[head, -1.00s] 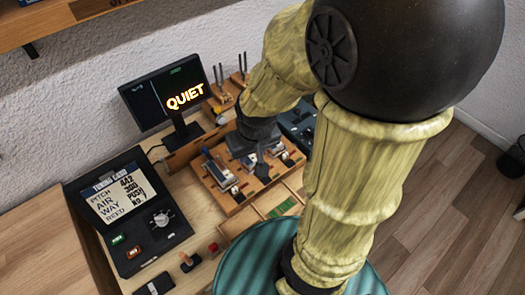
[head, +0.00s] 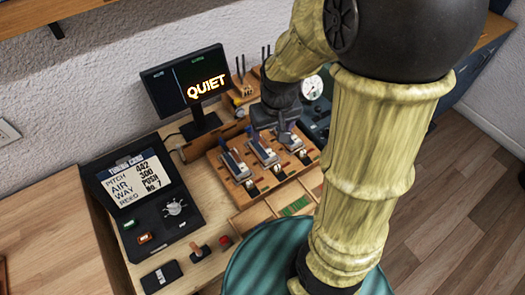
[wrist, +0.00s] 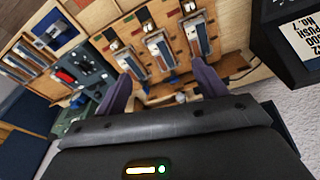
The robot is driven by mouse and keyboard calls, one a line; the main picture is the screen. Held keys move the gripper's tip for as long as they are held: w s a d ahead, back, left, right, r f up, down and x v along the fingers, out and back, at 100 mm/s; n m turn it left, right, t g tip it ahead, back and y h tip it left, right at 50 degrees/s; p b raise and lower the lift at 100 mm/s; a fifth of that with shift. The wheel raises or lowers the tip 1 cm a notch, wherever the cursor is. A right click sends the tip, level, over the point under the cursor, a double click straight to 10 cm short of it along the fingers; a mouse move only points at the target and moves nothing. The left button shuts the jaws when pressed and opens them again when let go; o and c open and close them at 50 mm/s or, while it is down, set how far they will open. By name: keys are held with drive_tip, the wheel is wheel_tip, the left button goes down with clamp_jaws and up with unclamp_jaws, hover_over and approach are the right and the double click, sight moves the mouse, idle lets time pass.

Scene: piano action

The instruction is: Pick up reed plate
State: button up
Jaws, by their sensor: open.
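Three narrow metal plates with blue parts lie side by side in a wooden rack (head: 222,178): a left one (head: 236,166), a middle one (head: 262,151) and a right one (head: 289,138). I cannot tell which is the reed plate. In the wrist view, the three plates (wrist: 131,59) (wrist: 163,52) (wrist: 197,36) lie beyond my fingers. My gripper (wrist: 163,84) is open and empty, its two purple fingers spread wide. In the head view it hangs by the rack's back right, partly hiding the right plate.
A monitor reading QUIET (head: 190,85) stands behind the rack. A black case with a lettered card (head: 138,180) is at left. A red button (head: 225,241) and a shallow wooden tray (head: 252,217) with a green piece are in front. A dial gauge (head: 313,88) stands at back right.

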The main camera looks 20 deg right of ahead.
drive_tip(key=w+f+n+g+b, duration=0.1)
drive_tip(key=w+f+n+b, duration=0.1)
drive_tip(key=w, duration=0.8)
drive_tip(key=shift+a+n+g, duration=0.3)
drive_tip(key=shift+g, duration=0.1)
drive_tip(key=p, duration=0.2)
hover_over(262, 148)
drive_tip(key=f, duration=1.2)
drive_tip(key=shift+w+a+f, duration=0.1)
drive_tip(key=shift+w+f, duration=0.05)
drive_tip(key=shift+w, duration=0.05)
drive_tip(key=shift+s+f+p, duration=0.15)
drive_tip(key=shift+f+p, duration=0.6)
drive_tip(key=shift+f, duration=1.8)
